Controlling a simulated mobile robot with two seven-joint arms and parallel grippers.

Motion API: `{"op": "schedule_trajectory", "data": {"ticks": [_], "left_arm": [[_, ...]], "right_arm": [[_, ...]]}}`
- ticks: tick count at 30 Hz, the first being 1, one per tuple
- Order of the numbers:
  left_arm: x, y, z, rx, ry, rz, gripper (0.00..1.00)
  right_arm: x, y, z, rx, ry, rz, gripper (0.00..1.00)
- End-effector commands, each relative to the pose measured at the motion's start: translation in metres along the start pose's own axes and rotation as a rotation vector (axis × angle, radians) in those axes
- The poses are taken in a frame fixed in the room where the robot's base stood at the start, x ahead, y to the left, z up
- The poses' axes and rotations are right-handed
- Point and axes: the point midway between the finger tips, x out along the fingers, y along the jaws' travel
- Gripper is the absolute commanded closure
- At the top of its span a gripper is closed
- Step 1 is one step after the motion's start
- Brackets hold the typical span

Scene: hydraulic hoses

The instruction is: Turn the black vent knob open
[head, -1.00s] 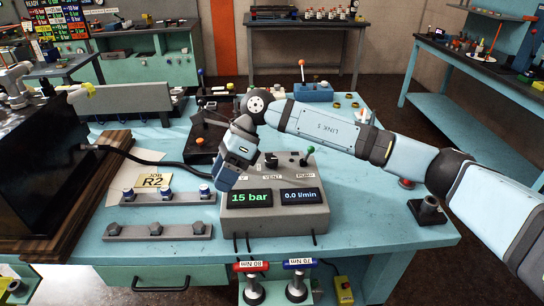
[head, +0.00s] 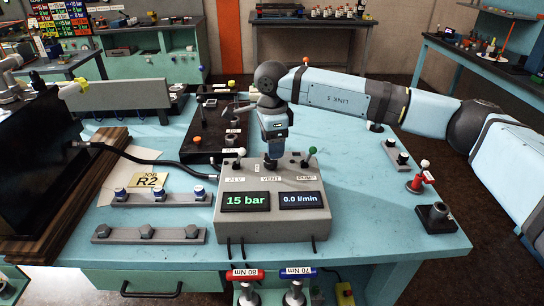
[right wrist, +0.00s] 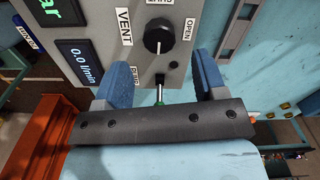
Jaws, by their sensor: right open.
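The black vent knob (right wrist: 158,40) shows in the right wrist view on the grey control box, beside the labels VENT and OPEN. Its white pointer line points down in that view, not at OPEN on the right. In the head view the knob (head: 270,164) is mostly hidden under my right gripper (head: 272,150), which points down at it. In the right wrist view my right gripper (right wrist: 163,80) is open, with its blue fingers apart. The knob appears ahead of the gap between them; contact is not visible. My left gripper is not in view.
The grey control box (head: 272,222) reads 15 bar and 0.0 l/min. A green-topped pump lever (head: 309,158) stands right of the knob and a white-topped one (head: 239,160) left. A black hose (head: 150,160) runs in from the left. The blue table's right side is clearer.

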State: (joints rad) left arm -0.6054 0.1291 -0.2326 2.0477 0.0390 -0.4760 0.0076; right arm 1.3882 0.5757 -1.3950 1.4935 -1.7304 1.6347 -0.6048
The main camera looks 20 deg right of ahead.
Motion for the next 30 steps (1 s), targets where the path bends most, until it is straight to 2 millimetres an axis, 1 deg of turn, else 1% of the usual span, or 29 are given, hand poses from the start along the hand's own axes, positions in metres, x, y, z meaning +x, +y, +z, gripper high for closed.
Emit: {"op": "schedule_trajectory", "data": {"ticks": [1, 3, 9, 13, 20, 21, 23, 24, 26, 27, 30], "left_arm": [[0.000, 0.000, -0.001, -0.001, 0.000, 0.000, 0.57], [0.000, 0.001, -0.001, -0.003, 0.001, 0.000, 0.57], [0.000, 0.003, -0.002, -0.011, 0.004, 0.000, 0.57], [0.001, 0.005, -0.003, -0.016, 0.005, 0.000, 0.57], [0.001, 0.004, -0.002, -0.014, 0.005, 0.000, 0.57], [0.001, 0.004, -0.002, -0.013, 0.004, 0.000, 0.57], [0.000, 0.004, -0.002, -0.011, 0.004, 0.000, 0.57], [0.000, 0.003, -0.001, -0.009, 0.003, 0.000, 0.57], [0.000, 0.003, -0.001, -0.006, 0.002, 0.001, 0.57], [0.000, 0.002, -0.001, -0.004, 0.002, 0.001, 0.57], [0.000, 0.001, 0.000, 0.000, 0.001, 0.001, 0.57]], "right_arm": [[0.010, 0.000, 0.000, 0.000, 0.000, 0.002, 0.35], [0.022, 0.001, 0.000, 0.000, 0.000, 0.003, 0.35], [0.042, 0.000, 0.000, 0.001, -0.001, 0.001, 0.35], [0.047, 0.000, 0.000, 0.001, -0.002, 0.000, 0.35], [0.047, 0.000, 0.000, 0.000, -0.002, 0.000, 0.35], [0.047, 0.000, 0.001, 0.000, -0.002, 0.000, 0.44], [0.047, 0.000, 0.001, 0.000, -0.002, 0.000, 0.58], [0.047, 0.000, 0.001, 0.000, -0.002, 0.000, 0.68], [0.047, 0.000, 0.001, 0.000, -0.002, 0.000, 0.81], [0.047, 0.000, 0.001, 0.000, -0.002, 0.000, 0.85], [0.047, 0.000, 0.001, 0.002, -0.002, 0.000, 0.85]]}}
